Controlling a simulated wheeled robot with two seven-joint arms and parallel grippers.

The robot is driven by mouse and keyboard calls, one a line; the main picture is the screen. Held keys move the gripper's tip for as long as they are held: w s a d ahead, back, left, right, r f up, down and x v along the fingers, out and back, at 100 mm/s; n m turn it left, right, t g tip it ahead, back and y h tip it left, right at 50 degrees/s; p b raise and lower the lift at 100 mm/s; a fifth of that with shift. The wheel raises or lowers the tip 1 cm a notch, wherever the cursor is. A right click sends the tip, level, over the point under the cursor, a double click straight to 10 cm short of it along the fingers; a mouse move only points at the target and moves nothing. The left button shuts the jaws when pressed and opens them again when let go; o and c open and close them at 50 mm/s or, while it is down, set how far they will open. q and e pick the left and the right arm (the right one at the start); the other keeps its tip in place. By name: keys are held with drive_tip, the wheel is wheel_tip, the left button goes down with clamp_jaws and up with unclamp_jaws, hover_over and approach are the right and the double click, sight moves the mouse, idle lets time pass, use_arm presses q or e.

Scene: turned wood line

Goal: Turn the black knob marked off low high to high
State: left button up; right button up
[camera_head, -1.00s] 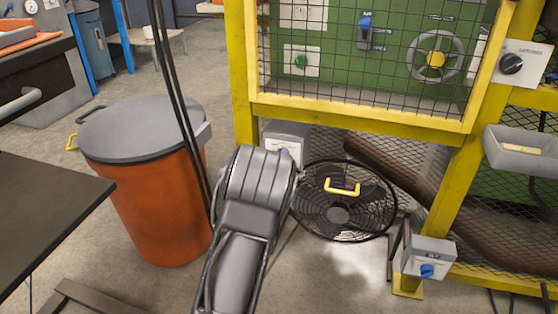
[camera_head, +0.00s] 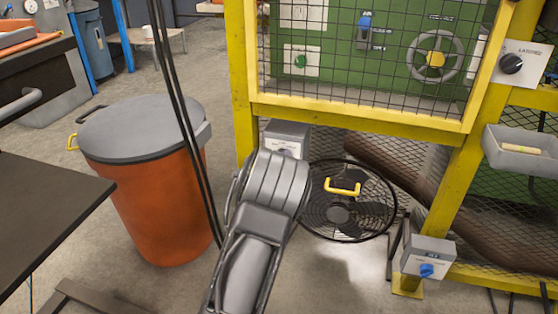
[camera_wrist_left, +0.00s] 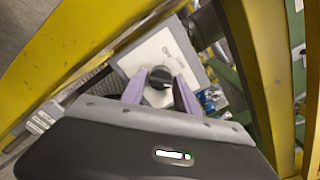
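In the left wrist view, a black knob (camera_wrist_left: 160,77) sits on the pale plate (camera_wrist_left: 184,62) of a box; its marking is too small to read. The two purple fingers of my left gripper (camera_wrist_left: 160,84) stand apart, one on each side of the knob, with narrow gaps showing beside it. In the head view, my left arm reaches the grey box (camera_head: 287,131) low behind the yellow frame. The arm hides its gripper and much of the box front, and I cannot make out the knob there. My right gripper is in neither view.
A round black fan (camera_head: 352,222) with a yellow handle stands right of my arm. An orange bin (camera_head: 160,210) stands left. Another black knob (camera_head: 511,63) and a blue knob (camera_head: 427,271) are on the right. The yellow frame (camera_head: 360,120) is close to the box.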

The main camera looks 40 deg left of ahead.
use_arm(q)
drive_tip(key=o, duration=0.3)
drive_tip(key=shift+s, duration=0.1)
drive_tip(key=p+v, duration=0.2)
drive_tip(key=v, duration=0.5)
drive_tip(key=shift+s+d, duration=0.1)
drive_tip(key=shift+s, duration=0.2)
idle(0.3)
